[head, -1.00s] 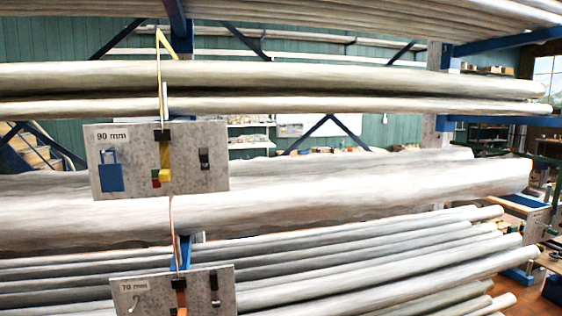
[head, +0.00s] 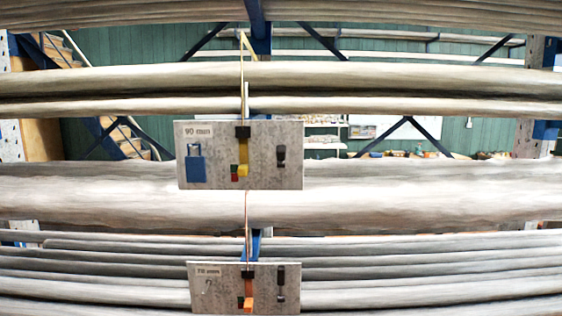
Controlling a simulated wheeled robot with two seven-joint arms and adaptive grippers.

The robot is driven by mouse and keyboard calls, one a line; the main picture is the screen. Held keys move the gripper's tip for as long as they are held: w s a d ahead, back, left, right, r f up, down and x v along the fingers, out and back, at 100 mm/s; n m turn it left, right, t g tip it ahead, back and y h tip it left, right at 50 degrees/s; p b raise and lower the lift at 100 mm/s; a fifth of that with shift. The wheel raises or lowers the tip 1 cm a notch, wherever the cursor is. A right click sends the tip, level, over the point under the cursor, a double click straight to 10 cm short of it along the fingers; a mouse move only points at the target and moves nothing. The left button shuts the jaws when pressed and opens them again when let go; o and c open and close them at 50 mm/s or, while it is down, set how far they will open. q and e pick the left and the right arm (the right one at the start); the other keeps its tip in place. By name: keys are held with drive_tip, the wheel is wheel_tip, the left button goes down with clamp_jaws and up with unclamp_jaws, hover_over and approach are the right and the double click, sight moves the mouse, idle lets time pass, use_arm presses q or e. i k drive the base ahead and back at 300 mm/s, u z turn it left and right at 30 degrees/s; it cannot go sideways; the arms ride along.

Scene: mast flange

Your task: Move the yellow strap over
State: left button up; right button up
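The yellow strap (head: 242,157) hangs on the upper grey plate (head: 222,138), which is labelled "90 mm". Its upper end passes through a black clip (head: 243,132) left of the plate's right-hand black clip (head: 281,155). A thin yellowish line runs up from the plate over the long pipes above. A small red and green piece sits beside the strap's lower end. A blue padlock-shaped piece (head: 195,166) is at the plate's left. Neither of my grippers shows in the head view.
A lower plate (head: 222,285), labelled "70 mm", carries an orange strap (head: 249,299) and black clips. Long pale pipes (head: 400,183) lie on the rack behind the plates and span the view. A blue upright (head: 260,30) stands behind them.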

sight(244, 170)
drive_tip(key=z, duration=0.05)
drive_tip(key=k, duration=0.45)
drive_tip(key=u, duration=0.8)
drive_tip(key=i, duration=0.85)
drive_tip(key=u, duration=0.3)
